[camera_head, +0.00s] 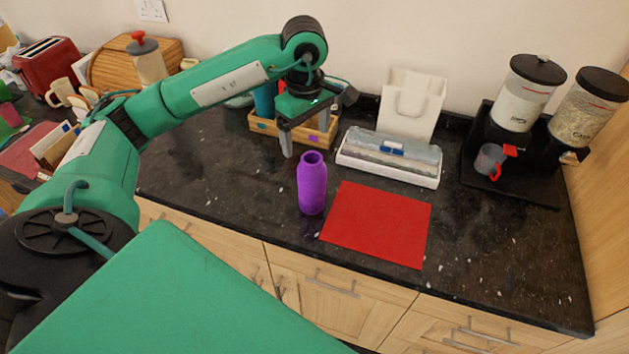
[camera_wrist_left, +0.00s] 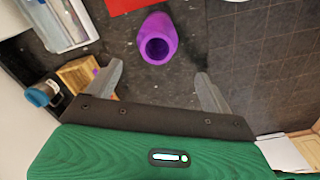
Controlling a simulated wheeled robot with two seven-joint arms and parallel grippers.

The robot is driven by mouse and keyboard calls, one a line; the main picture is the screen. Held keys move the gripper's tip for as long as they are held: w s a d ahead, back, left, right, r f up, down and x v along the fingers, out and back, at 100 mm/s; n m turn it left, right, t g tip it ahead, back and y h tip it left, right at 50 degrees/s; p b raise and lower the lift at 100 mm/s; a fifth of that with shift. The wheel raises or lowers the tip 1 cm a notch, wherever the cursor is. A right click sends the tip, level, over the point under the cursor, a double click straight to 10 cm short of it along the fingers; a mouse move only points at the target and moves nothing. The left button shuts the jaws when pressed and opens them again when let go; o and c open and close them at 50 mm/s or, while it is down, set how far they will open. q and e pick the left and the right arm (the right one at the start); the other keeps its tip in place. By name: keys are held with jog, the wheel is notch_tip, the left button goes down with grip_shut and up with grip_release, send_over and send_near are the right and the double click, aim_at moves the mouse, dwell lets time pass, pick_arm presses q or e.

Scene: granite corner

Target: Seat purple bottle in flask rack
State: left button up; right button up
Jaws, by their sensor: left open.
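The purple bottle (camera_head: 312,184) stands upright on the dark granite counter, just left of the red mat. In the left wrist view its open mouth (camera_wrist_left: 157,47) faces the camera, beyond the fingertips. My left gripper (camera_head: 308,145) is open and empty, above and behind the bottle; its fingers (camera_wrist_left: 160,78) point toward it without touching. The wooden flask rack (camera_head: 262,126) stands behind the gripper near the wall, partly hidden by it. A teal bottle (camera_head: 264,100) stands in the rack. My right gripper is not seen.
A red mat (camera_head: 378,224) lies right of the bottle. Behind it is a white tray (camera_head: 390,172) with a clear-lidded box. A black stand with dispensers (camera_head: 526,95) and a cup (camera_head: 489,160) is at right. The counter's front edge is near the bottle.

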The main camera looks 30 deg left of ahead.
aim_at(308, 155)
pick_arm(q)
notch_tip(308, 155, down, 6)
jog(key=shift+w+d+f+p, duration=0.1)
jog(key=shift+w+p, duration=0.05)
jog(key=shift+p, duration=0.65)
jog(key=shift+f+p, duration=0.2)
jog(key=shift+p, duration=0.15)
notch_tip(308, 155, down, 5)
jog(key=shift+w+d+r+p, duration=0.1)
jog(key=shift+d+r+p, duration=0.1)
jog(key=shift+p, duration=0.9)
jog(key=c, duration=1.4)
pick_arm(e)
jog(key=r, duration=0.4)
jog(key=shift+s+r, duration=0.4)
pick_arm(q)
jog(key=shift+r, duration=0.1)
jog(key=shift+c, duration=0.2)
